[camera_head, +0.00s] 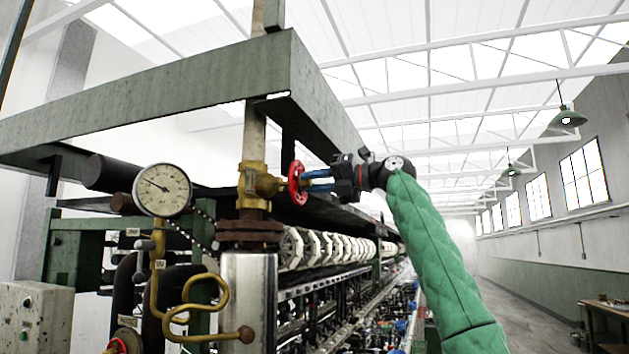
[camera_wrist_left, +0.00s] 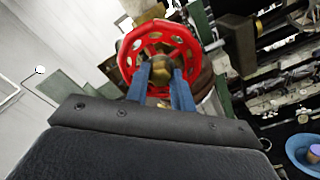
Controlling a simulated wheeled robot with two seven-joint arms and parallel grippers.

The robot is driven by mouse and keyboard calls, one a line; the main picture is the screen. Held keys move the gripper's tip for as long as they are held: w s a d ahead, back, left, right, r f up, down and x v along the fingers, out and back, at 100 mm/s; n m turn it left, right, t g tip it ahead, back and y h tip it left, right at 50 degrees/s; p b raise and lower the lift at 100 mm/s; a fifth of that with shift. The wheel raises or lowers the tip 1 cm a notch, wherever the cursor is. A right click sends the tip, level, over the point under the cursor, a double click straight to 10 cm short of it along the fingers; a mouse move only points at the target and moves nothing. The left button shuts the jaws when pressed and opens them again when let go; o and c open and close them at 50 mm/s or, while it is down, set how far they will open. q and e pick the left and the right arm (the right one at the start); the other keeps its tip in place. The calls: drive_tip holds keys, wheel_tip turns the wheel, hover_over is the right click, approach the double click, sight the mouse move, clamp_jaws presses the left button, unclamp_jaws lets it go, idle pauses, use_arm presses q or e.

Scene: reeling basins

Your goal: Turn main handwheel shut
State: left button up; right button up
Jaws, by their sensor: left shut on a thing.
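The main handwheel (camera_head: 296,183) is a small red wheel on a brass valve (camera_head: 257,184) on the vertical pipe in the head view. In the left wrist view the red handwheel (camera_wrist_left: 127,52) faces the camera, with round holes and a brass hub. My left gripper (camera_head: 310,181), at the end of the green-sleeved arm, reaches the wheel from the right. Its two blue fingers (camera_wrist_left: 161,74) stand one on each side of the hub, and the gripper is shut on the wheel. The fingertips' exact contact is partly hidden. My right gripper is not in view.
A round pressure gauge (camera_head: 162,190) stands left of the valve, with a curled brass tube (camera_head: 205,300) below. A green steel beam (camera_head: 190,90) runs overhead. The long reeling machine (camera_head: 340,290) recedes behind the arm.

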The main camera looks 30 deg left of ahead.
use_arm(q)
drive_tip(key=m+p, duration=0.1)
drive_tip(key=m, duration=0.3)
drive_tip(key=shift+r, duration=0.1)
drive_tip(key=shift+m+b, duration=0.3)
drive_tip(key=shift+m, duration=0.4)
drive_tip(key=m+b, duration=0.1)
drive_tip(key=m, duration=0.4)
drive_tip(key=shift+m, duration=0.4)
drive_tip(key=o, duration=0.9)
drive_tip(key=shift+c, duration=0.2)
drive_tip(key=c, duration=0.9)
drive_tip(key=shift+o, duration=0.2)
drive_tip(key=shift+m, duration=1.1)
drive_tip(key=shift+f+b, duration=0.2)
drive_tip(key=shift+b, duration=0.1)
